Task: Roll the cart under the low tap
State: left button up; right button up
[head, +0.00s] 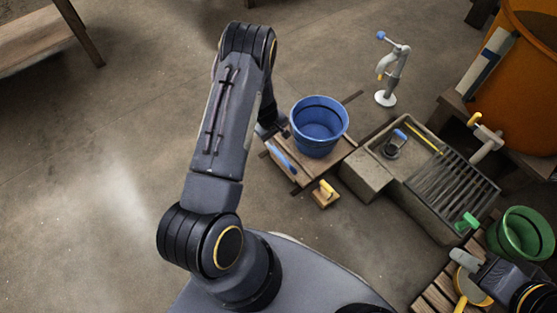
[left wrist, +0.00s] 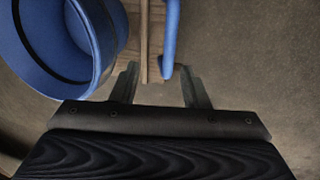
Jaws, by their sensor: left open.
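A low wooden cart (head: 338,152) stands left of the stone sink and carries a blue bucket (head: 320,125). A blue bar (head: 283,158) lies along its left side. A tap with a yellow handle (head: 485,138) sits on the orange barrel, and another tap with a blue knob (head: 395,65) stands on the floor; I cannot tell which is the low one. My left gripper (left wrist: 160,90) is open at the cart's left edge, its fingers either side of the near end of the blue bar (left wrist: 170,40); the bucket (left wrist: 62,40) is beside it. My right gripper (head: 464,262) is at lower right, fingers unclear.
The stone sink (head: 390,185) with a drain rack blocks the cart's right side. The orange barrel (head: 520,70) is at upper right. A small wooden block with a yellow top (head: 325,193) lies in front of the cart. A green bucket (head: 525,232) is at right.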

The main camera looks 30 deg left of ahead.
pick_arm(q)
send_over(278, 154)
jog(key=s, duration=0.1)
jog(key=s+x, duration=0.1)
jog(key=x, duration=0.4)
jog(key=b+x, duration=0.1)
jog(key=x, duration=0.1)
jog(key=b+x, duration=0.1)
jog(key=a+b+x, duration=0.1)
jog(key=x, duration=0.1)
jog(key=shift+s+f, duration=0.25)
jog(key=shift+f, duration=0.2)
jog(key=shift+w+f+b, duration=0.2)
jog(key=shift+f+b, duration=0.15)
jog(key=shift+f, duration=0.3)
pick_arm(e)
jog(key=f, duration=0.2)
jog(key=w+f, duration=0.1)
jog(key=f, duration=0.1)
jog(key=shift+d+f, duration=0.2)
jog(key=shift+f, duration=0.1)
pick_arm(q)
jog(key=shift+c, duration=0.4)
grip_shut()
